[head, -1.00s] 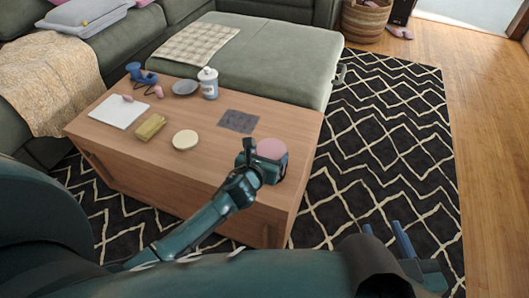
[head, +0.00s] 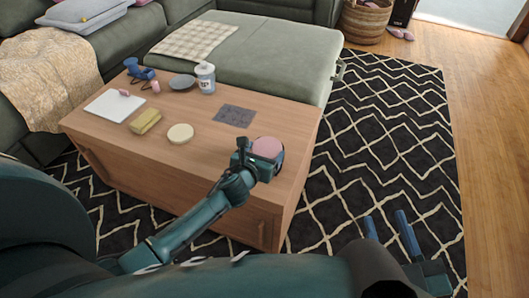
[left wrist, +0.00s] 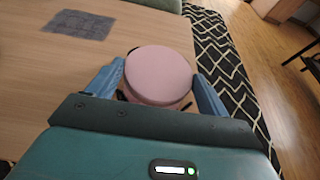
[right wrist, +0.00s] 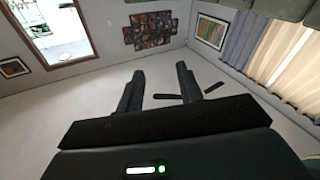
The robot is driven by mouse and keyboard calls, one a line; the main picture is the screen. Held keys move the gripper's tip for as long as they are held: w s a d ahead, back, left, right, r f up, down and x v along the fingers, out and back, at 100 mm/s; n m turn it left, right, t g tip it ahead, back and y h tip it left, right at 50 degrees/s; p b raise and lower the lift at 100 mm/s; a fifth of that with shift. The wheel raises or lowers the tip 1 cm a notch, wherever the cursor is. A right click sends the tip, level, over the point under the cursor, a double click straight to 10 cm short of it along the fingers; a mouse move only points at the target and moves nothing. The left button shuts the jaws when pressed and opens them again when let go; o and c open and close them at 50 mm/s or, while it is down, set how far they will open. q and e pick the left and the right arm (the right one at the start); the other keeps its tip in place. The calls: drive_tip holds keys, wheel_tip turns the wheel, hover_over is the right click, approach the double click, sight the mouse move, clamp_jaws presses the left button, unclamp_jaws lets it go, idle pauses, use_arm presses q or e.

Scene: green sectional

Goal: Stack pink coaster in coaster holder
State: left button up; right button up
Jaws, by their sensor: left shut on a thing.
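The pink coaster (head: 267,148) is round and lies roughly flat at the near right end of the wooden table. My left gripper (head: 262,155) is around it; in the left wrist view the pink coaster (left wrist: 158,72) sits between the two blue fingers, which grip its sides. Small dark pieces (left wrist: 186,106) show at its edge, perhaps the coaster holder, mostly hidden beneath. I cannot tell whether the coaster rests in it. My right gripper (head: 388,230) is open and empty over the rug; its spread fingers also show in the right wrist view (right wrist: 160,90).
The table (head: 205,160) also holds a dark grey mat (head: 234,115), cream disc (head: 180,133), yellowish block (head: 145,121), white bottle (head: 205,78), grey plate (head: 182,82), and white pad (head: 114,105). A green sectional (head: 255,65) stands behind. Patterned rug lies right.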

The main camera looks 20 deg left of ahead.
use_arm(q)
drive_tip(key=f, duration=0.1)
drive_tip(key=s+f, duration=0.1)
drive_tip(key=shift+f+g, duration=0.3)
drive_tip(key=shift+f, duration=0.05)
use_arm(e)
drive_tip(key=shift+f, duration=0.15)
use_arm(q)
drive_tip(key=o, duration=1)
use_arm(e)
drive_tip(key=shift+f, duration=0.1)
use_arm(q)
drive_tip(key=shift+s+r, duration=0.15)
drive_tip(key=shift+s, duration=0.15)
drive_tip(key=shift+w+r+p+v, duration=0.25)
drive_tip(key=shift+p+v, duration=0.5)
drive_tip(key=shift+v, duration=1.3)
drive_tip(key=shift+r+p+v, duration=0.35)
drive_tip(key=shift+p+v, duration=0.35)
drive_tip(key=shift+v, duration=1.35)
drive_tip(key=shift+w+r+p+v, duration=0.15)
drive_tip(key=shift+r+p+v, duration=0.4)
drive_tip(key=shift+v, duration=1.55)
use_arm(e)
drive_tip(key=shift+w+d+f+m+g+h, duration=0.1)
drive_tip(key=shift+d+m+g+h, duration=0.35)
drive_tip(key=shift+g+h, duration=0.2)
drive_tip(key=shift+w+d+m+g+h, duration=0.1)
drive_tip(key=shift+d+m+g+h, duration=0.2)
drive_tip(key=shift+m+g+h, duration=0.25)
